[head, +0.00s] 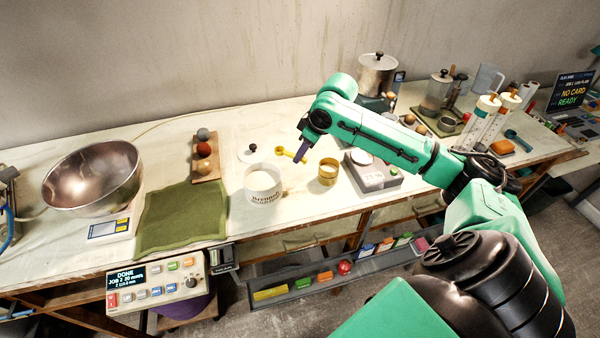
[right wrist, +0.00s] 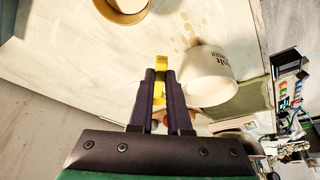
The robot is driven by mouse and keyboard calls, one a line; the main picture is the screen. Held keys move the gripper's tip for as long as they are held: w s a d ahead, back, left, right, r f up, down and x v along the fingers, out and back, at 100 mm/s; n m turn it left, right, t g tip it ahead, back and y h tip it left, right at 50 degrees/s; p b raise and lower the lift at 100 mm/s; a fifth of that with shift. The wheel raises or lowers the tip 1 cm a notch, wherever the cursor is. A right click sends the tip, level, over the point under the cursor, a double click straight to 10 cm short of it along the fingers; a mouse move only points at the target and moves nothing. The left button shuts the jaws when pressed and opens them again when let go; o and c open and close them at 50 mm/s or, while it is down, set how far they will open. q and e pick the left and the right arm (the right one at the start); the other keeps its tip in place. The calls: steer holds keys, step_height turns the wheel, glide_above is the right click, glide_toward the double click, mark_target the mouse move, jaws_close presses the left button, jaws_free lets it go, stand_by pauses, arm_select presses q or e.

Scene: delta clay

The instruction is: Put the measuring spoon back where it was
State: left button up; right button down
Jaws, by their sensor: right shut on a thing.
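The yellow measuring spoon (head: 284,151) is at my right gripper (head: 300,154), over the middle of the bench. In the right wrist view the right gripper (right wrist: 160,105) is shut on the yellow spoon (right wrist: 160,68), which sticks out past the fingertips. Part of the spoon is hidden between the fingers. I cannot tell whether it touches the bench. A white lettered canister (head: 263,188), open and holding pale contents, stands just in front and to the left; it also shows in the right wrist view (right wrist: 207,85). My left gripper is not in view.
A gold cup (head: 328,174) and a scale (head: 373,178) stand to the right. A white lid with a black knob (head: 250,155) lies behind the canister. A wooden strip with several balls (head: 206,170), a green cloth (head: 180,215) and a metal bowl (head: 92,178) are left.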

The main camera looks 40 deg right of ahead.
mark_target(297, 179)
step_height(297, 179, down, 8)
steer(key=shift+p, duration=0.35)
steer(key=c, duration=0.9)
jaws_free()
steer(key=shift+f, duration=0.1)
steer(key=shift+o, duration=0.2)
steer(key=b+v, duration=0.1)
steer(key=v, duration=1.1)
steer(key=shift+w, duration=0.1)
